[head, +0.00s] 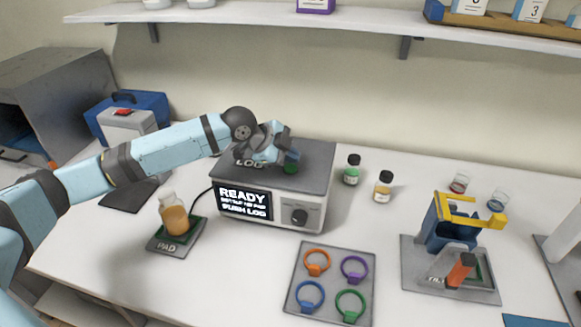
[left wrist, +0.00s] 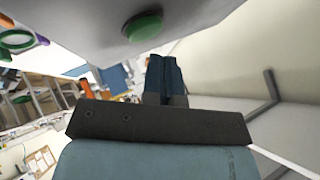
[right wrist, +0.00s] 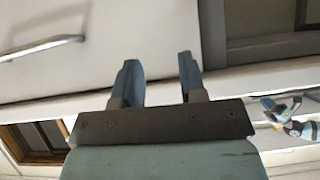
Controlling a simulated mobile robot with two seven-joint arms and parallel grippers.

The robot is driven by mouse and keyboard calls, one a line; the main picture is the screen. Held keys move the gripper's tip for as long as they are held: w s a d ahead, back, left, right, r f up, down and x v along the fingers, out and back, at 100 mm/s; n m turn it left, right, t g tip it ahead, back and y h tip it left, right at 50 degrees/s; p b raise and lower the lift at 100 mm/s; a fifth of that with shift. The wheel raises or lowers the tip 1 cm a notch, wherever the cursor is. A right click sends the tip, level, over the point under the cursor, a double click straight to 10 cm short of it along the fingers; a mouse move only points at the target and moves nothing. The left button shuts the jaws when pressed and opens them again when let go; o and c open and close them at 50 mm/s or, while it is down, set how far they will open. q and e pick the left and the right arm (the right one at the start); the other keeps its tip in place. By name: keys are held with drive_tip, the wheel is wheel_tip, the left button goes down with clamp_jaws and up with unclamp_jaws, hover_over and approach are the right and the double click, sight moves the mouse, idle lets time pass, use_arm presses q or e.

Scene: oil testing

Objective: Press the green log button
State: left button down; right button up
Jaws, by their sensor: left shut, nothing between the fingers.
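The green log button (head: 291,168) sits on the top of the grey tester box (head: 313,187), right of the printed word LOG. The box's screen (head: 244,202) reads READY and PUSH LOG. My left gripper (head: 284,158) is over the box top, close to the button and partly covering it. In the left wrist view the green button (left wrist: 143,27) shows apart from the left gripper's fingers (left wrist: 165,72), which are together and empty. My right gripper (right wrist: 160,78) is open and empty, in front of a pale drawer or cabinet front; it is not in the head view.
A jar of amber oil (head: 175,219) stands on the pad (head: 158,246) left of the box. Small bottles (head: 352,170) stand to its right. A tray of coloured rings (head: 333,262) lies in front. A blue and yellow fixture (head: 447,222) is at right. A shelf (head: 380,20) runs above.

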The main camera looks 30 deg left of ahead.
sight(290, 169)
use_arm(q)
drive_tip(key=shift+f, duration=0.15)
idle(0.6)
drive_tip(key=shift+f, duration=0.25)
drive_tip(key=shift+f, duration=0.5)
idle(0.6)
drive_tip(key=shift+r+p, duration=0.15)
drive_tip(key=shift+p, duration=0.15)
drive_tip(key=shift+r+p, duration=0.75)
drive_tip(key=shift+p, duration=0.1)
wheel_tip(290, 169, up, 5)
drive_tip(key=p, duration=0.5)
drive_tip(key=shift+r, duration=0.1)
idle(0.3)
